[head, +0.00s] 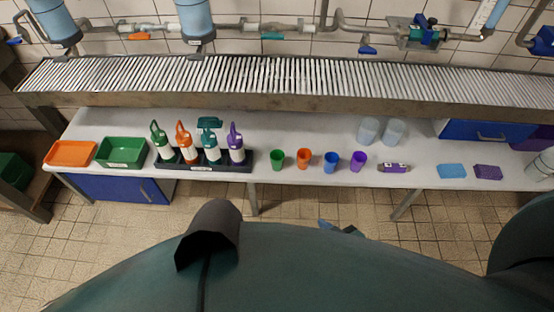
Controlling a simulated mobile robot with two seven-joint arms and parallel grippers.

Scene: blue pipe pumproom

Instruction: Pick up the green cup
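The green cup (277,159) stands upright on the white table, at the left end of a row of cups. An orange cup (304,159) is just to its right, apart from it. My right gripper (338,228) seems to show only as a small tip past the edge of my own body, below the table's front edge. It is well apart from the green cup, and its fingers are mostly hidden. My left gripper is not in view.
A blue cup (331,162) and a purple cup (358,161) continue the row. A dark rack (204,167) of spray bottles stands close left of the green cup. A slatted shelf (270,76) runs above the table's rear. Tiled floor lies in front.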

